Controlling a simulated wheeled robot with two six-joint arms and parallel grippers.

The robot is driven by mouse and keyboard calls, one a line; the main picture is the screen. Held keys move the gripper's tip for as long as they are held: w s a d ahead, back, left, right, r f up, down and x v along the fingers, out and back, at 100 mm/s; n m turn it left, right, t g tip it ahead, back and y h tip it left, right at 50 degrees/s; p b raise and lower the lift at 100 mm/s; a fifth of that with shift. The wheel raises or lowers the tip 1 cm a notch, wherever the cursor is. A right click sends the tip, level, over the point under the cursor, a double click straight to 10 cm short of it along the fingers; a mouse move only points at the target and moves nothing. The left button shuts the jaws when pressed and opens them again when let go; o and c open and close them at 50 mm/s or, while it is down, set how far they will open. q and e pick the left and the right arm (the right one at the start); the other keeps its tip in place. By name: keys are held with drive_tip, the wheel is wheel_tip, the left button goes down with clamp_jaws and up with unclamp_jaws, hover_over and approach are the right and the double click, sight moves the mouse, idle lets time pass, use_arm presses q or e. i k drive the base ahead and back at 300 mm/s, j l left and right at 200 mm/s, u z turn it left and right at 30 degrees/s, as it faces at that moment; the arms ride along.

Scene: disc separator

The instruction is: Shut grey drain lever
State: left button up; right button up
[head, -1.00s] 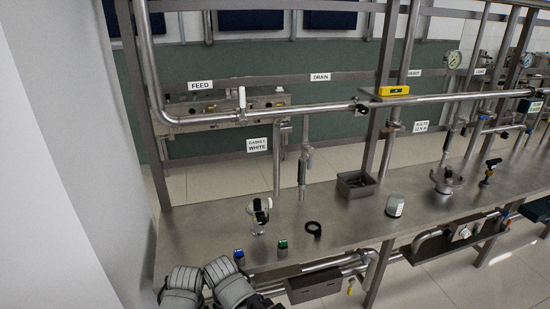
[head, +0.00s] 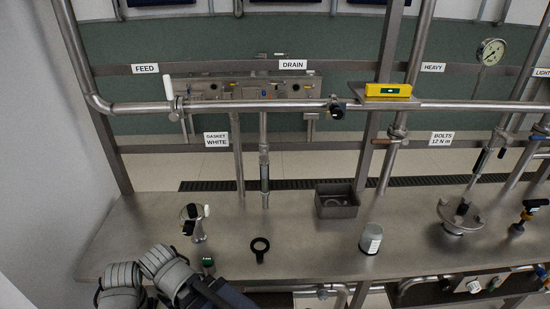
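A DRAIN label (head: 293,64) is on the rail at the back. Below it, a thin vertical pipe (head: 264,150) runs down from the horizontal pipe to the bench, with a slim grey fitting (head: 265,174) on its lower part. I cannot tell for sure whether this fitting is the grey drain lever, or whether it is open or shut. A dark-handled valve (head: 337,109) sits on the horizontal pipe right of the label. Grey ribbed parts of my arm show at the bottom left, well below and left of the drain pipe. Neither gripper's fingers show.
A white lever (head: 168,88) stands up under the FEED label (head: 145,69). A yellow device (head: 388,90) sits on a shelf.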

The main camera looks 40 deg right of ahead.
sight(264, 156)
drive_tip(key=k+l, duration=0.1)
drive_tip(key=l, duration=0.4)
drive_tip(key=k+l, duration=0.1)
drive_tip(key=l, duration=0.95)
drive_tip(key=k+l+u, duration=0.1)
drive_tip(key=l, duration=0.4)
drive_tip(key=k+l, duration=0.15)
drive_tip(key=l, duration=0.35)
